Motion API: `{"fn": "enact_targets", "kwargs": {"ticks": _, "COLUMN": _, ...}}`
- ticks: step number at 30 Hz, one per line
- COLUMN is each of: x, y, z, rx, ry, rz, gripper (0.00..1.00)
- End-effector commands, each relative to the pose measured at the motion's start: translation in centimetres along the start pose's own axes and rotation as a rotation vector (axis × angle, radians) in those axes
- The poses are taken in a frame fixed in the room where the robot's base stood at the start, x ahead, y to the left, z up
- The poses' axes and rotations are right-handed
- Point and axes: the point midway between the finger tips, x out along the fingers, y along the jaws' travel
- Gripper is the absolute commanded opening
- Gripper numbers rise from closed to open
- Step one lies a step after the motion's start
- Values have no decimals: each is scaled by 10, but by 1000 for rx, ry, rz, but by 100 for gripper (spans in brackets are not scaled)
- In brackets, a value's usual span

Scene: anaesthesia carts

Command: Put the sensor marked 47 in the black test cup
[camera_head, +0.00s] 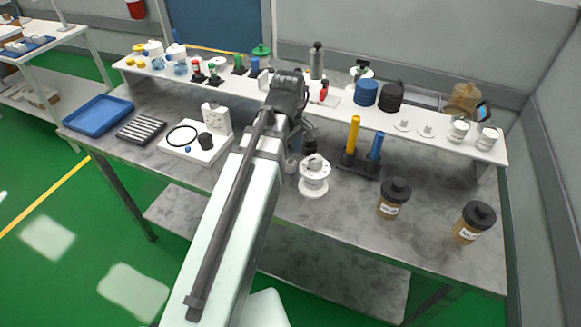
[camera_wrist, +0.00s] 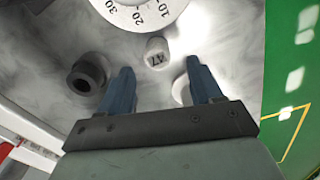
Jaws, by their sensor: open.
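The sensor marked 47 (camera_wrist: 157,52) is a small white cylinder with dark digits on its top, standing on the grey bench. My gripper (camera_wrist: 158,67) is open above the bench. The sensor shows between and just beyond its fingertips in the wrist view, with nothing held.
A white dial stand (camera_head: 314,181) is close by; its numbered disc (camera_wrist: 138,8) also shows in the wrist view. A dark hollow piece (camera_wrist: 87,76) stands left of the fingers. Another white round piece (camera_wrist: 181,92) is partly behind the right finger. Brown jars (camera_head: 393,199) stand right.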

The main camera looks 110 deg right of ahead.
Motion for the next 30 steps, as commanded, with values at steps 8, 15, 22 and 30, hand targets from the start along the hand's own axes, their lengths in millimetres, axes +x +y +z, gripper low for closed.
{"fn": "enact_targets", "kwargs": {"ticks": 8, "x": 30, "y": 2, "z": 1, "rx": 0, "ry": -1, "rz": -2, "gripper": 65}}
{"fn": "enact_targets", "kwargs": {"ticks": 15, "x": 45, "y": 2, "z": 1, "rx": 0, "ry": 0, "rz": 0, "gripper": 65}}
{"fn": "enact_targets", "kwargs": {"ticks": 22, "x": 45, "y": 3, "z": 1, "rx": 0, "ry": 0, "rz": 0, "gripper": 61}}
{"fn": "enact_targets", "kwargs": {"ticks": 30, "x": 45, "y": 3, "z": 1, "rx": 0, "ry": 0, "rz": 0, "gripper": 35}}
